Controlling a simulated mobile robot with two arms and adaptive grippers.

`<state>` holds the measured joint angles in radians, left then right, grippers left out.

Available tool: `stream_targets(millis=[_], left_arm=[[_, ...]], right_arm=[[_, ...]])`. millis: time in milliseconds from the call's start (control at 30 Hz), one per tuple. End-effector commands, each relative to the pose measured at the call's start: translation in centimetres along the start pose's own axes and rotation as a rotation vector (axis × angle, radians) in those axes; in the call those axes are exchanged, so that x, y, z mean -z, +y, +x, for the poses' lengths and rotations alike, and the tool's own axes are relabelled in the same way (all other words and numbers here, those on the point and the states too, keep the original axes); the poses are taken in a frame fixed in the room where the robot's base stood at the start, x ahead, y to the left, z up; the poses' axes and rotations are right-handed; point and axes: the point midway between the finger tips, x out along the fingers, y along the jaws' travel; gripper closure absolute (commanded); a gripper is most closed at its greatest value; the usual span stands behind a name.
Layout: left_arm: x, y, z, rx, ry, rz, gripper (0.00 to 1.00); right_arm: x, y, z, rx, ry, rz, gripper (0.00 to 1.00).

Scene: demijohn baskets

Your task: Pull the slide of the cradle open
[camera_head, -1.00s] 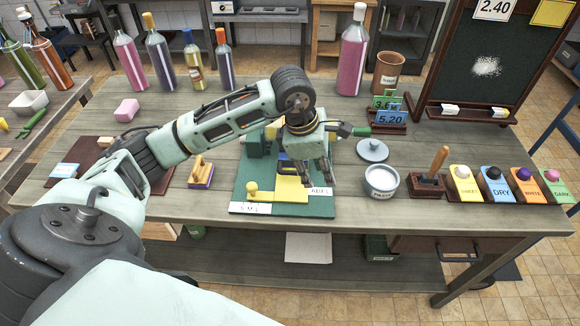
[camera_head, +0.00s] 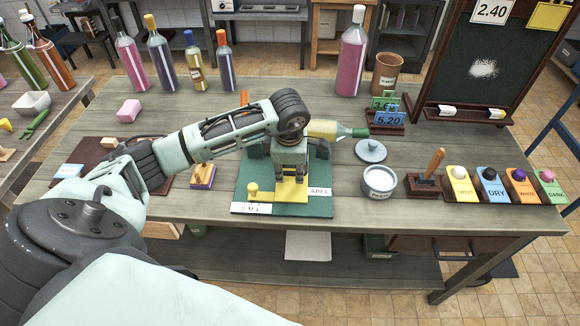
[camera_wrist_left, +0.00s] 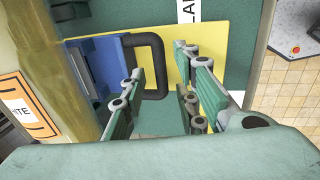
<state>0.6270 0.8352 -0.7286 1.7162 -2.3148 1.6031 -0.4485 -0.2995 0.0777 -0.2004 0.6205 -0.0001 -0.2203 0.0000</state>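The cradle has a green base (camera_head: 318,195) near the table's front edge, with a yellow plate (camera_head: 290,191) on it. In the left wrist view its blue slide (camera_wrist_left: 98,68) carries a black bent handle (camera_wrist_left: 157,52). A bottle (camera_head: 322,129) with a green neck lies across the cradle; its glass body fills the left of the wrist view (camera_wrist_left: 55,60). My left gripper (camera_wrist_left: 166,80) is open, pointing down over the yellow plate, its fingers on either side of the handle. Contact with the handle cannot be told. In the head view the gripper hides the slide. My right gripper is not in view.
A white pot (camera_head: 379,182) and a stamp in a dark holder (camera_head: 424,186) stand right of the cradle. A grey lid (camera_head: 370,151) lies behind the pot. A wood-handled block (camera_head: 203,176) lies to the left. Upright bottles stand along the back.

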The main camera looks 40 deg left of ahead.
Motion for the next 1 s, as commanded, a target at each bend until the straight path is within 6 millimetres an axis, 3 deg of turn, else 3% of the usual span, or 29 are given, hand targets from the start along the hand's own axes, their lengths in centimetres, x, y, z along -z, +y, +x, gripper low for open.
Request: stream_targets(millis=[133,467,1000], left_arm=[[0.0,-0.01,0.01,0.0,0.0,0.0,0.72],[0.0,0.01,-0.03,0.0,0.0,-0.001,1.0],[0.01,-0.23,-0.08,-0.004,-0.001,0.0,1.0]], right_arm=[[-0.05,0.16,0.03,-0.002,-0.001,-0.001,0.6],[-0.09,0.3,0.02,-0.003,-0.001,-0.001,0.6],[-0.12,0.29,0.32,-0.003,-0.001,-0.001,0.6]])
